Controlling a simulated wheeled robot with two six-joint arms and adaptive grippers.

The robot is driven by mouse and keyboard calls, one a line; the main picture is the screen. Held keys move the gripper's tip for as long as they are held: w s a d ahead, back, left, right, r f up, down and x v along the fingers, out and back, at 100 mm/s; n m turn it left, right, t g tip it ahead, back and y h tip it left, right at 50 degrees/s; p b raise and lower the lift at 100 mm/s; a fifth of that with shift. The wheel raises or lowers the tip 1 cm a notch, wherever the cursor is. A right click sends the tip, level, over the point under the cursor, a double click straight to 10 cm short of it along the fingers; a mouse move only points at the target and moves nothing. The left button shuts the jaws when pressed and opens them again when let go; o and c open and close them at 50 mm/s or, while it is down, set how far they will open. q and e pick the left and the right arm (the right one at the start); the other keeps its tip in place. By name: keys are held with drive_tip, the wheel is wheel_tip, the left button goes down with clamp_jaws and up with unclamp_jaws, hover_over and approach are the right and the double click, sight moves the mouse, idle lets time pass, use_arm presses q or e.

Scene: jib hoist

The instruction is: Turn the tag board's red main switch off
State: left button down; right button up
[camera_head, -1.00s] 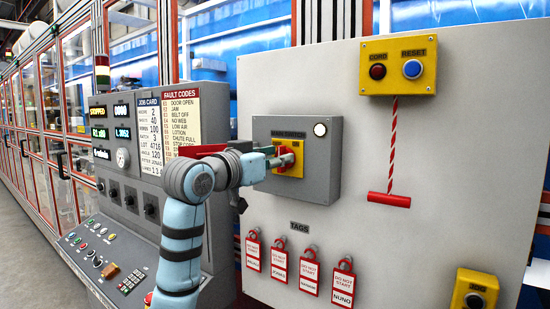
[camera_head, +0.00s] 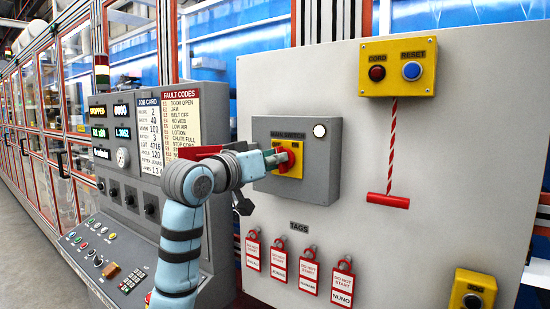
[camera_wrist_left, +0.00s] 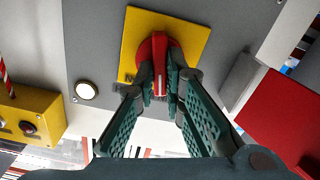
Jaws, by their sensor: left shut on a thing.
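The red main switch (camera_head: 285,158) sits on a yellow plate (camera_head: 297,168) on the grey switch box (camera_head: 320,172) of the tag board (camera_head: 400,240). My left gripper (camera_head: 274,160) reaches it from the left. In the left wrist view the red switch (camera_wrist_left: 156,56) shows on its yellow plate (camera_wrist_left: 190,38), and the two green fingers of my left gripper (camera_wrist_left: 161,88) are closed on its handle from both sides. The fingers hide part of the handle. A round white lamp (camera_head: 319,130) is on the box. My right gripper is not in view.
Below the box hang several red-and-white tags (camera_head: 308,271). To the right are a yellow CORD/RESET box (camera_head: 398,66) and a pull cord with a red handle (camera_head: 389,200). A control console (camera_head: 125,160) stands at left, behind my left arm.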

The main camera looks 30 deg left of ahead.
use_arm(q)
drive_tip(key=shift+a+f+n+p, duration=0.15)
drive_tip(key=shift+n+p, duration=0.4)
drive_tip(key=shift+n, duration=3.2)
drive_tip(key=shift+a+f+n+p, duration=0.1)
drive_tip(key=shift+n+p, duration=0.45)
drive_tip(key=shift+n, duration=3.2)
drive_tip(key=c, duration=1.7)
unclamp_jaws()
drive_tip(key=s, duration=0.4)
drive_tip(key=s+a, duration=0.1)
drive_tip(key=s, duration=0.6)
drive_tip(key=shift+s+a, duration=0.3)
drive_tip(key=shift+s, duration=0.05)
